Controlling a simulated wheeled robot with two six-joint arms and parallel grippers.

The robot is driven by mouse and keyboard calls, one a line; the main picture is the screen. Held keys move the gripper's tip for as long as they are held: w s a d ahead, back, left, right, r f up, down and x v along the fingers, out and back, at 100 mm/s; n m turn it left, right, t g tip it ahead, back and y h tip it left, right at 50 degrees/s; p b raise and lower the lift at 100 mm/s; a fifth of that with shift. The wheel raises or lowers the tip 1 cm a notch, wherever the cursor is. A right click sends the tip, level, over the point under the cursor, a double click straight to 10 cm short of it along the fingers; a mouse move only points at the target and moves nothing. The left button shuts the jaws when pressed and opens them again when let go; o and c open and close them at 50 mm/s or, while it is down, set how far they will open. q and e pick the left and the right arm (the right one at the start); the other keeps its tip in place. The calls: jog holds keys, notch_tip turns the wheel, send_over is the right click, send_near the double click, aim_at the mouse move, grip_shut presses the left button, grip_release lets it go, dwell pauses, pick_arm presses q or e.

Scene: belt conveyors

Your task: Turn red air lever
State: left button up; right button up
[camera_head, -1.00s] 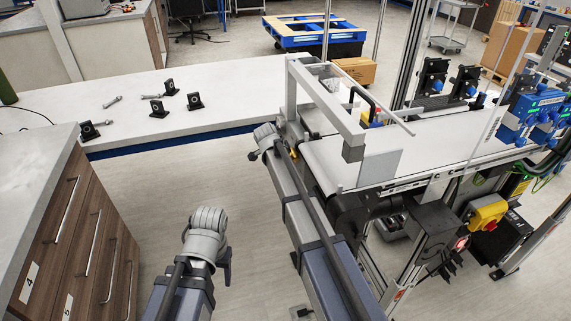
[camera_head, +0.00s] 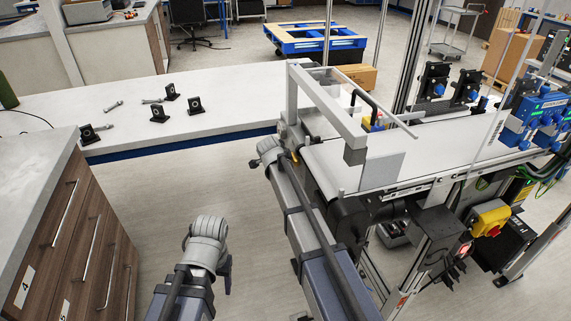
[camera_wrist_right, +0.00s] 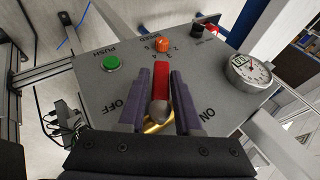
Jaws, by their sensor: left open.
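The red lever (camera_wrist_right: 161,82) shows in the right wrist view, standing up from a grey panel (camera_wrist_right: 100,84) between the marks OFF and ON, with a brass fitting at its base. My right gripper (camera_wrist_right: 160,87) has its two dark fingers on either side of the lever. They are very close to it, and I cannot tell whether they press on it. In the head view my left gripper (camera_head: 226,274) is low in the picture above the floor, mostly hidden by its own arm and away from the panel. The lever cannot be made out in the head view.
The panel also carries a green push button (camera_wrist_right: 111,63), an orange knob (camera_wrist_right: 162,45), a black knob (camera_wrist_right: 197,31) and a round gauge (camera_wrist_right: 249,73). A belt conveyor (camera_head: 430,150) is at right, a bench (camera_head: 100,130) with small brackets at left, and wooden drawers (camera_head: 75,240) nearby.

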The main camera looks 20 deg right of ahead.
jog(key=o, duration=0.3)
jog(key=shift+r, duration=0.15)
jog(key=p+v, duration=0.6)
jog(key=v, duration=0.1)
jog(key=shift+s+a, duration=0.15)
jog(key=shift+s, duration=0.1)
jog(key=shift+r, duration=0.15)
